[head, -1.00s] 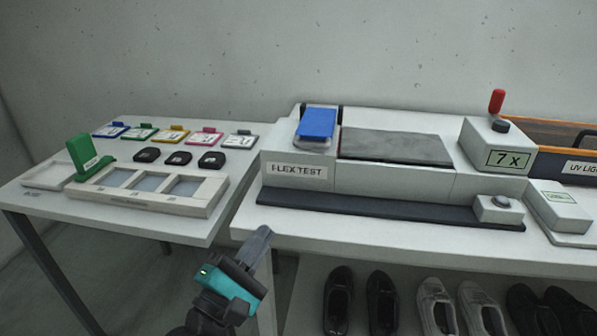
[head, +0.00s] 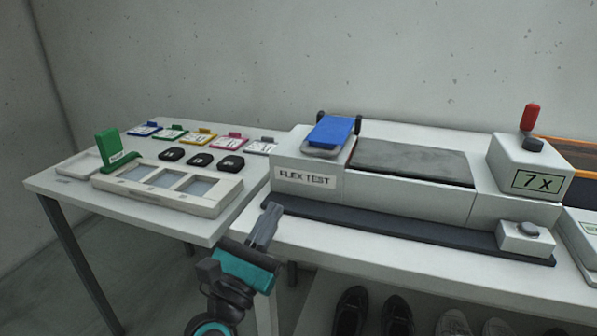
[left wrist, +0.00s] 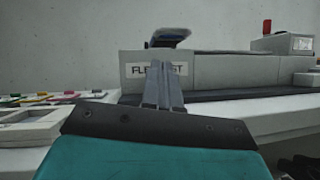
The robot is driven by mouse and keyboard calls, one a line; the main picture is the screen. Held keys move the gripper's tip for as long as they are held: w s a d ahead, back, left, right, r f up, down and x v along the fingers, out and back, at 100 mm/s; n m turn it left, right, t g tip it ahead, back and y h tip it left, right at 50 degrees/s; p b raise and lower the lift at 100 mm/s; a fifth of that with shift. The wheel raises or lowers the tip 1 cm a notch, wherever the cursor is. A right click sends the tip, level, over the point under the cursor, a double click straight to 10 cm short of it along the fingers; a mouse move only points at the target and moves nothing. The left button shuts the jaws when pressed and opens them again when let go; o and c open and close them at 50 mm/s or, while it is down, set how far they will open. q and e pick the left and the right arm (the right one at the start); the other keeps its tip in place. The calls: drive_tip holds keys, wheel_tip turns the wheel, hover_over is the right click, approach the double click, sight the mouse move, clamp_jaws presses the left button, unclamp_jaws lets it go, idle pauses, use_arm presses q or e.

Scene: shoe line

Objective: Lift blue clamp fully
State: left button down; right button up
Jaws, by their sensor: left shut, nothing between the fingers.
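The blue clamp (head: 332,131) is a flat blue plate at the left end of the white flex test machine (head: 310,176). It sits tilted over a grey base between dark posts. In the left wrist view the clamp (left wrist: 170,36) shows from its underside, tilted up, beyond my fingers. My left gripper (head: 270,212) is shut and empty, in front of the machine's left front corner and apart from the clamp. It also shows in the left wrist view (left wrist: 163,68), with its fingers together in front of the label. My right gripper is not in view.
The machine carries a grey pad (head: 412,162), a counter box (head: 530,165) with a red-topped lever (head: 532,118), and a button box (head: 525,238). A left table (head: 70,187) holds a white tray (head: 215,205), black pieces and coloured tags. Shoes (head: 398,315) stand below.

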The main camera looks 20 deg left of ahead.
use_arm(q)
drive_tip(key=p+x, duration=0.1)
drive_tip(key=x, duration=0.9)
drive_tip(key=shift+p, duration=0.3)
